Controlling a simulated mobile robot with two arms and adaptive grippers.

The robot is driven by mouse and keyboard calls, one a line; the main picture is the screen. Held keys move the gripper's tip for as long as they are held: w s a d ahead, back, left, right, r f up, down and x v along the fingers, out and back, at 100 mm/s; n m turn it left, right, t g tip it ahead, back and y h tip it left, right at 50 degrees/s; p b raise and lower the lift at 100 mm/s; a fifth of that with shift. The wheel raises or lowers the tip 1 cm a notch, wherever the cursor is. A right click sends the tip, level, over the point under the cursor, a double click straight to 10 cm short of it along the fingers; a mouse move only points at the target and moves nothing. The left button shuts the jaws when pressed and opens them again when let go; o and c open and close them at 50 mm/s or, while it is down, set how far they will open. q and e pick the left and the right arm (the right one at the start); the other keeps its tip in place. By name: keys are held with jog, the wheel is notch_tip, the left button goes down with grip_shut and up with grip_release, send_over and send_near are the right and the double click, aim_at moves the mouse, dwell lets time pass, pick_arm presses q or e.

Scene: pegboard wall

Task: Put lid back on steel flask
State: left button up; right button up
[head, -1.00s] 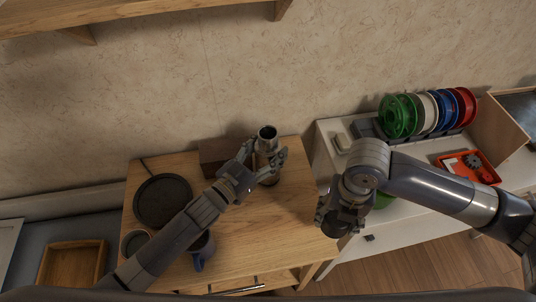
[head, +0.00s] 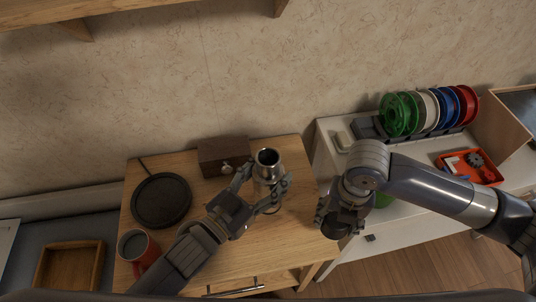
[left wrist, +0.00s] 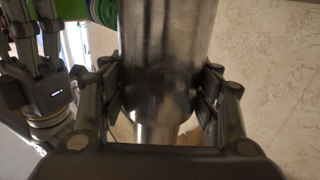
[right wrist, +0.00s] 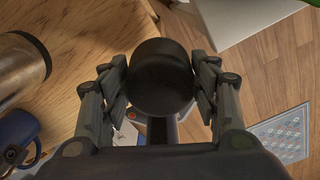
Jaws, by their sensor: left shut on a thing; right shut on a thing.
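The steel flask (head: 267,163) is open at the top and roughly upright above the wooden table. My left gripper (head: 260,187) is shut around its body; the left wrist view shows the flask (left wrist: 165,50) between both fingers. The black lid (right wrist: 160,75) is held between the fingers of my right gripper (right wrist: 160,88), apart from the flask and to its right. In the head view my right gripper (head: 342,218) is beyond the table's right edge, with the dark lid (head: 335,226) low at its tips. The flask's lower part is partly hidden by my left fingers.
A dark round plate (head: 161,200), a red mug (head: 146,256) and a brown wooden box (head: 222,155) stand on the table. A white cabinet with spools (head: 425,112) and a red tray (head: 470,166) is to the right.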

pick_arm(q)
jog(key=shift+s+r, duration=0.2)
jog(key=shift+s, duration=1.1)
jog(key=shift+s+r, duration=0.2)
jog(key=shift+s, duration=1.05)
pick_arm(e)
jog(key=shift+f, duration=0.35)
